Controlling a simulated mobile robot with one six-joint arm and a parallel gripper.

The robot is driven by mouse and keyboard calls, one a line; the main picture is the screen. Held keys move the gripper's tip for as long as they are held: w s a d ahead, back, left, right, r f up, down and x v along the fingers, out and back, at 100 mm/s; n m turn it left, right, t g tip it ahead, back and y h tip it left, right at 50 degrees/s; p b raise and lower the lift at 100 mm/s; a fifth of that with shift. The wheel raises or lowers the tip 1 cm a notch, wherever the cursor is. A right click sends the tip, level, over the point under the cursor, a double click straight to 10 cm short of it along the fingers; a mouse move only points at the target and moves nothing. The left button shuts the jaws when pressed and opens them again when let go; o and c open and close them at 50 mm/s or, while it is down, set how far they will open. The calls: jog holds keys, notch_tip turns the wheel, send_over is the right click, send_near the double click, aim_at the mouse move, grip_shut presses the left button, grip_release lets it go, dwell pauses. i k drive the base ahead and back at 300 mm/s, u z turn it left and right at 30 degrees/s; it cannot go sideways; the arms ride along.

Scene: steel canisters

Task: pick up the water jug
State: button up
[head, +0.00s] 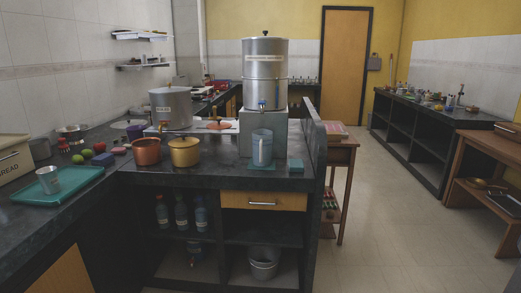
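The water jug (262,150) is a translucent bluish jug standing upright on a teal mat (262,168) at the front of the counter. It stands just below the tap of a tall steel canister (265,75), in front of the grey block (245,135) that carries the canister. A white strip or handle shows on the jug's front. My gripper is not in view.
A green tray (68,181) holds a steel cup (47,180). Open floor lies right.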

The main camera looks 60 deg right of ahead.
aim_at(262, 138)
jog(key=z, duration=0.2)
jog(key=i, duration=0.9)
jog(key=z, duration=0.2)
